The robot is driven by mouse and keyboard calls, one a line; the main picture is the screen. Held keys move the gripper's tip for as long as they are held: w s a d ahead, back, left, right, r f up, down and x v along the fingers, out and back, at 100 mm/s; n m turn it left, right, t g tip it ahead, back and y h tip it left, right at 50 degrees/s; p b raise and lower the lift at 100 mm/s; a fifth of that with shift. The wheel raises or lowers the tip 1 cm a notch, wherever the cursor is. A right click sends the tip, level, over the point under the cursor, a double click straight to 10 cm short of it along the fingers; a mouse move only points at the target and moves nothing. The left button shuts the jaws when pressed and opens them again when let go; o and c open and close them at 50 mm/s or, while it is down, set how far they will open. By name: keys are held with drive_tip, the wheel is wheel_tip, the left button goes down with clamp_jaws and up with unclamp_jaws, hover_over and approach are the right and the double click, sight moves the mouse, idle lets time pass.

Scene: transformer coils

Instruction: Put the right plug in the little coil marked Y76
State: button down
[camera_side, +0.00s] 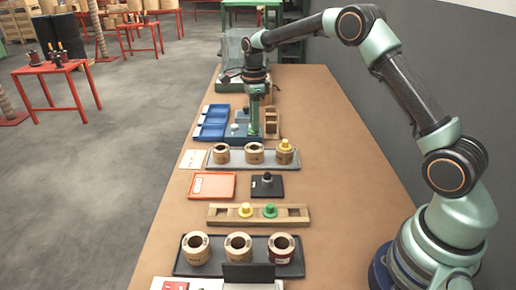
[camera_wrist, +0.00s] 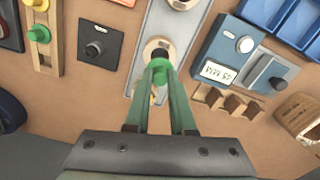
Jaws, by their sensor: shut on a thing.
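My gripper (camera_side: 254,134) is shut on a green plug (camera_wrist: 160,74) and holds it above the table, near the far grey tray (camera_side: 210,165). That tray carries three little coils: a left one (camera_side: 222,153), a middle one (camera_side: 255,154) and a right one (camera_side: 285,158) with a yellow plug (camera_side: 285,145) in it. In the wrist view the middle coil (camera_wrist: 158,45) shows just beyond the fingertips, and the right coil is mostly hidden behind the fingers. A wooden rack (camera_side: 225,215) holds a yellow plug (camera_side: 245,209) and a green plug (camera_side: 270,210). Coil markings are too small to read.
The front dark tray (camera_side: 215,268) carries three bigger coils. A black block with a knob (camera_side: 267,184) and an orange tray (camera_side: 212,185) lie between rack and far tray. A blue gauge (camera_wrist: 225,52), a wooden notched stand (camera_wrist: 225,100) and blue bins (camera_side: 212,120) stand behind.

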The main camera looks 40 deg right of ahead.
sight(254, 134)
drive_tip(key=shift+f, duration=2.05)
drive_tip(key=shift+f, duration=0.3)
drive_tip(key=shift+f, duration=0.55)
drive_tip(key=shift+c, duration=1.4)
unclamp_jaws()
drive_tip(key=shift+r, duration=3.2)
